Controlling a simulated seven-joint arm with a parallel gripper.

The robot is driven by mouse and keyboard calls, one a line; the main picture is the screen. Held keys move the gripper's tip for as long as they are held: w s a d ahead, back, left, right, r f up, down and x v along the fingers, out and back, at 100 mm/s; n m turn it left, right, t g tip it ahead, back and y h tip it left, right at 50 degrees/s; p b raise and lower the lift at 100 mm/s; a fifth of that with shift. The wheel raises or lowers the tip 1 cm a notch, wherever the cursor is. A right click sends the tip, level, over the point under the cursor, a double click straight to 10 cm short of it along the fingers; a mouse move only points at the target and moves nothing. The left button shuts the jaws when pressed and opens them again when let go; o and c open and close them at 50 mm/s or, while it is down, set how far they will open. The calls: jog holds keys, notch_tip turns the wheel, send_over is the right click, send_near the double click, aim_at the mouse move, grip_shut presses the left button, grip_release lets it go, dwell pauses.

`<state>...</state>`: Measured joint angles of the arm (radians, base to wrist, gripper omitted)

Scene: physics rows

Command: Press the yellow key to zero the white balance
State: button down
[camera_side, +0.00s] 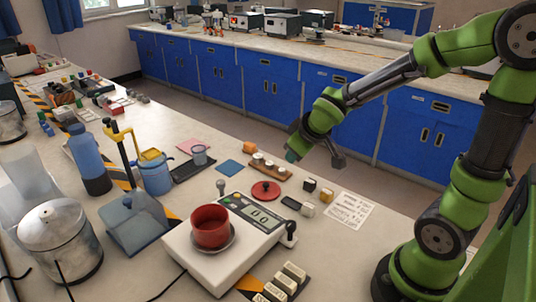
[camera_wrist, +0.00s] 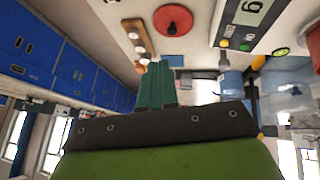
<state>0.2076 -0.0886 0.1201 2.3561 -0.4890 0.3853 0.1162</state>
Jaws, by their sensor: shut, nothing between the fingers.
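The white balance (camera_side: 205,262) stands at the front of the bench in the side view, with a red cup (camera_side: 211,226) on its round pan. Its display (camera_side: 260,215) shows digits too small to read surely. In the wrist view the balance (camera_wrist: 232,32) is at the upper right, with a yellow key (camera_wrist: 246,46) beside a green key (camera_wrist: 224,43) below the display. My gripper (camera_side: 291,156) is shut and empty, raised above the far side of the bench, beyond the balance and apart from it. Its closed fingers (camera_wrist: 157,85) show in the wrist view.
A red disc with a knob (camera_side: 265,190) and a wooden block with white-topped pieces (camera_side: 270,167) lie between my gripper and the balance. Small blocks (camera_side: 308,208) and a printed sheet (camera_side: 348,210) are at right.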

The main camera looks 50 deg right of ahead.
jog(key=s+a+r+m+t+y, duration=0.1)
jog(key=s+a+r+m+y, duration=0.3)
jog(key=s+a+r, duration=0.5)
jog(key=s, duration=0.3)
jog(key=shift+s+r, duration=0.15)
